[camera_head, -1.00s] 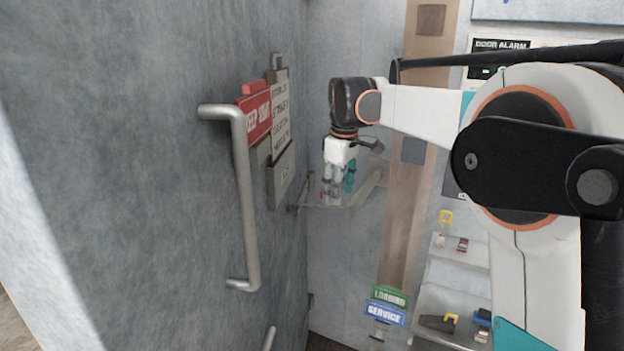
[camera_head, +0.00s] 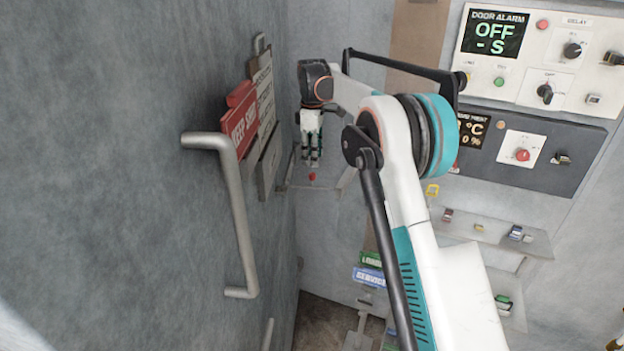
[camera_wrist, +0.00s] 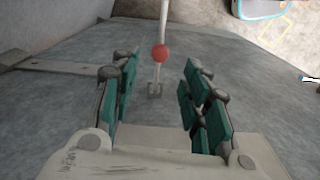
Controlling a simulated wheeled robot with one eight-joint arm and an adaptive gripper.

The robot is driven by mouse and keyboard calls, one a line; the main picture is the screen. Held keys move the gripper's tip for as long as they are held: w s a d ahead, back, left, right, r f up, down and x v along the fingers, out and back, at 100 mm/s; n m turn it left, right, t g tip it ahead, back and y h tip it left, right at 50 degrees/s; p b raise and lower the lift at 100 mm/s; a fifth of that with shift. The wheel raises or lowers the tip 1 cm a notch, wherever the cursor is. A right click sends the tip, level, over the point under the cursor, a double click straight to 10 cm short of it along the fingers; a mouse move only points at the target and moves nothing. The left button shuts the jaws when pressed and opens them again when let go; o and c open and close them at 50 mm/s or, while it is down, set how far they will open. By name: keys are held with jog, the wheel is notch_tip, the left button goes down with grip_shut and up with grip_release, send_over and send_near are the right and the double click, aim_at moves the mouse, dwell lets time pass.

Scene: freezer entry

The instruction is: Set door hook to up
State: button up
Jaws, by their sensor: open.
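A thin pale rod with a red ball (camera_wrist: 160,53), which looks like the door hook, shows in the wrist view. In the head view the red ball (camera_head: 312,177) is just below my gripper (camera_head: 312,160), near the corner beside the grey door (camera_head: 120,170). My gripper (camera_wrist: 158,72) also shows in the wrist view, its teal-padded fingers apart on either side of the rod's line. The ball lies between and beyond the fingertips, with no visible contact. The rod's far end is out of view.
A bent metal handle (camera_head: 238,210) and a red sign (camera_head: 240,125) stand out from the door. Alarm panels (camera_head: 540,60) and a shelf of small items (camera_head: 500,232) are on the right. Green and blue signs (camera_head: 369,275) hang low on the wall.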

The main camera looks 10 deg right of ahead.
aim_at(312, 173)
notch_tip(312, 173, down, 10)
jog(key=shift+f+p, duration=0.15)
jog(key=shift+p, duration=0.15)
grip_shut()
dwell(0.4)
